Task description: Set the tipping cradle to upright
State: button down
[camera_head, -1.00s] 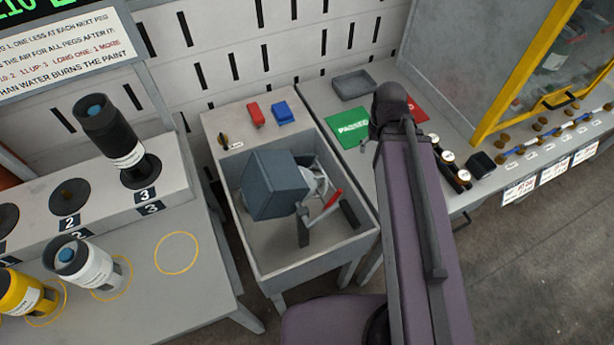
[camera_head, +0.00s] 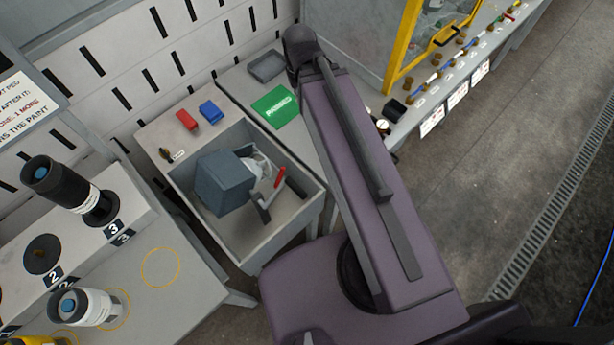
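The tipping cradle appears to be the blue-grey box-shaped block (camera_head: 223,182) inside a grey open-topped basin, left of centre. It sits tilted, with pale metal parts behind its right side, a red lever (camera_head: 279,177) and a dark upright piece (camera_head: 262,208) beside it. I cannot tell its exact setting. My purple arm link rises right of the basin and does not touch the cradle. My gripper is not in view.
The grey basin (camera_head: 246,262) has red (camera_head: 186,120) and blue (camera_head: 211,112) blocks on its back ledge. A green mat (camera_head: 275,106) and grey tray (camera_head: 267,66) lie beyond. Open floor (camera_head: 500,170) is right.

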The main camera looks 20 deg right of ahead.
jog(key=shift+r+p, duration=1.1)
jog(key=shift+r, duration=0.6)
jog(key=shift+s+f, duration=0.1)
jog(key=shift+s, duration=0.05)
